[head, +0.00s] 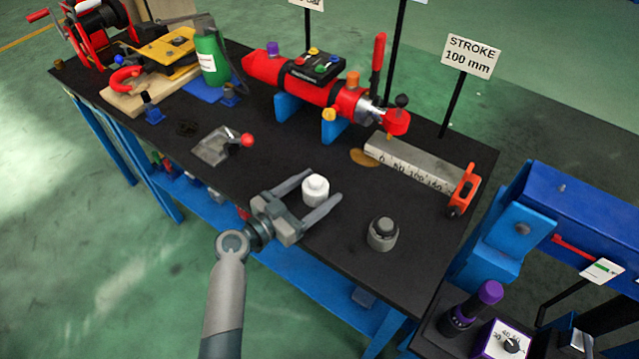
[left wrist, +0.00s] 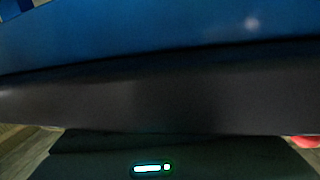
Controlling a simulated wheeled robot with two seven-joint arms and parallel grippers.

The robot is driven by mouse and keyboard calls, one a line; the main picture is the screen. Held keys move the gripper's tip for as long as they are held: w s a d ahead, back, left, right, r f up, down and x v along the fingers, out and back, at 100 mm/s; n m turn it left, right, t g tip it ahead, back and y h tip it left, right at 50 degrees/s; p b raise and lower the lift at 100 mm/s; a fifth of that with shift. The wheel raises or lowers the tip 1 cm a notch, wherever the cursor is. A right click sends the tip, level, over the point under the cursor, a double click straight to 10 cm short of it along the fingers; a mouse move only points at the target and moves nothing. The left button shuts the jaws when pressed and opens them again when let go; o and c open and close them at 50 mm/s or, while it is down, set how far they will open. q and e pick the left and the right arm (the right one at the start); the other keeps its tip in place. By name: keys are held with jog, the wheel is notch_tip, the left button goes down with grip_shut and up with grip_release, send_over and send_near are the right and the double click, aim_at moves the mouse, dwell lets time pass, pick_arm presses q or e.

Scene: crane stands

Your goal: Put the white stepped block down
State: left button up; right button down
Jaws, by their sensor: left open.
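The white stepped block (head: 315,191) stands upright on the black table top in the head view, a wide round base with a narrower top. My left gripper (head: 323,186) is open, with one finger on each side of the block. I cannot tell whether either finger touches it. The block does not show in the left wrist view. My right gripper is not in view.
The black table (head: 330,245) also holds a grey stepped cylinder (head: 383,235), a grey plate with a red knob (head: 222,146), a ruler bar (head: 420,165) and a red cylinder device (head: 300,84). A blue beam (left wrist: 160,35) crosses the left wrist view.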

pick_arm(q)
jog(key=shift+s, duration=0.1)
jog(key=c, duration=1.2)
jog(key=shift+r, duration=0.1)
